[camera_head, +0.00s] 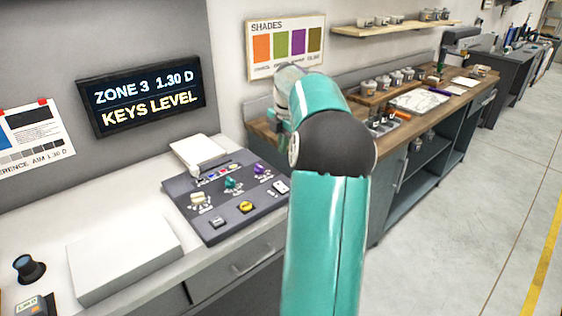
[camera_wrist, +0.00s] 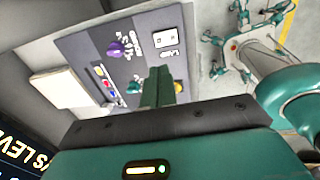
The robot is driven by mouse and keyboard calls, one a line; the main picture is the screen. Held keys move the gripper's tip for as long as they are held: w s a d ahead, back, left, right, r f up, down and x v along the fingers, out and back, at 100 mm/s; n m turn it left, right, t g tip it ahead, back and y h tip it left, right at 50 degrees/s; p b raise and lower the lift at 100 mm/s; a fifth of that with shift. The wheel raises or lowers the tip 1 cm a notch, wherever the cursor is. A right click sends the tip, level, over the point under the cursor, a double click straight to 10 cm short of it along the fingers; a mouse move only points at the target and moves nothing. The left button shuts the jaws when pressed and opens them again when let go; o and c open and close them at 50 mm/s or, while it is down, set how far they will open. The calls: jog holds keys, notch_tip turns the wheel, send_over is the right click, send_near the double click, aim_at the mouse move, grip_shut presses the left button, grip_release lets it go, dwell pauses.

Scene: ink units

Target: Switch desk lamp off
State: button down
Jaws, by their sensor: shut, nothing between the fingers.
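The lamp switch (camera_wrist: 167,43) is a small white plate beside the word LAMP on the dark control panel (camera_wrist: 88,45) in the wrist view. In the head view, a small white switch (camera_head: 281,187) sits at the right edge of the same panel (camera_head: 235,222). My gripper (camera_wrist: 161,73) is shut and empty, with its fingers over the panel, close to the switch in the picture. I cannot tell whether they touch anything. No desk lamp can be made out clearly.
Near the switch are a purple knob (camera_wrist: 115,48), a green knob (camera_wrist: 134,88) and a yellow button (camera_wrist: 181,87). A wall display (camera_head: 145,95) reads KEYS LEVEL. A workbench (camera_head: 440,95) with jars stands at the right. The floor (camera_head: 460,210) beyond it is clear.

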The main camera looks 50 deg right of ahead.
aim_at(280, 185)
jog(key=f, duration=0.4)
jog(key=w+f, duration=0.1)
jog(key=f, duration=0.8)
jog(key=shift+w+d, duration=0.15)
jog(key=shift+w, duration=0.15)
jog(key=shift+w+f, duration=0.1)
jog(key=shift+f, duration=0.2)
jog(key=shift+s, duration=0.3)
jog(key=shift+s+r, duration=0.1)
jog(key=shift+s, duration=0.45)
jog(key=shift+a, duration=0.2)
jog(key=shift+w+r, duration=0.15)
